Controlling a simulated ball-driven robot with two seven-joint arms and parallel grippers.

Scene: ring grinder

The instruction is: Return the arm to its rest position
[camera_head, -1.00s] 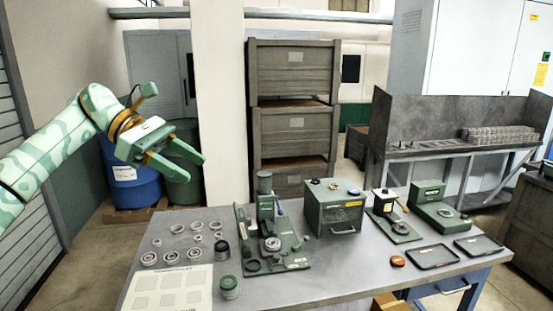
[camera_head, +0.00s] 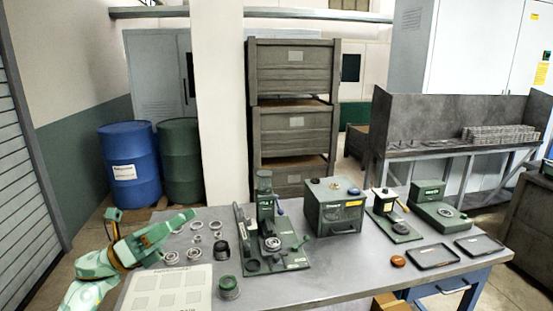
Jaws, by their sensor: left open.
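My left arm (camera_head: 92,288) comes in at the lower left corner of the head view. Its left gripper (camera_head: 172,236) is low at the left edge of the workbench (camera_head: 290,288), pointing right. It is open, with its fingers apart, and nothing shows held in it. It covers part of the metal rings at the bench's left end. Whether it touches the bench or hovers over it, I cannot tell. My right arm and gripper are not in view.
Metal rings (camera_head: 220,250) and a pale sheet with squares (camera_head: 170,289) lie near the gripper. A green press (camera_head: 265,215), a green box (camera_head: 333,208) and a green-lidded jar (camera_head: 229,287) stand farther right. A blue drum (camera_head: 131,165) stands behind. Space above the bench's left end is clear.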

